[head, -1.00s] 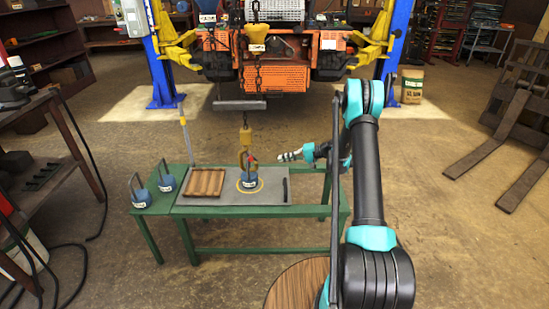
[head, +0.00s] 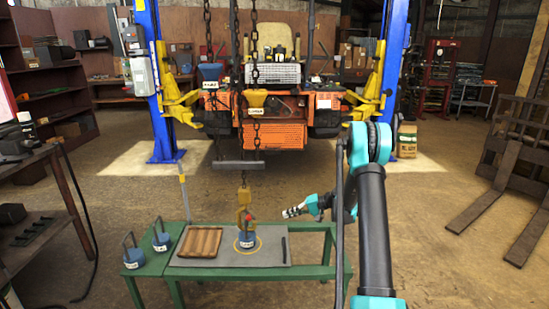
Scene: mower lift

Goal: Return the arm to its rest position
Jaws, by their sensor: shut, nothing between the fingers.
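My gripper (head: 293,212) is to the right of the chain hook, above the right part of the green table (head: 318,228). Its fingers are shut with nothing held, and it is apart from everything around it. My arm rises at the right of the view and bends back down to the gripper. The yellow hook (head: 244,201) hangs on a chain over a blue weight (head: 246,240) with a red mark. That weight stands in a yellow ring on the grey mat (head: 215,262). I cannot tell whether the hook is through its handle.
Two more blue weights (head: 162,240) stand on the table's left part. A wooden tray (head: 200,242) lies on the mat. An orange mower (head: 272,118) stands behind, between blue lift posts (head: 155,90). A dark workbench (head: 45,170) is at left, pallet forks (head: 500,180) at right.

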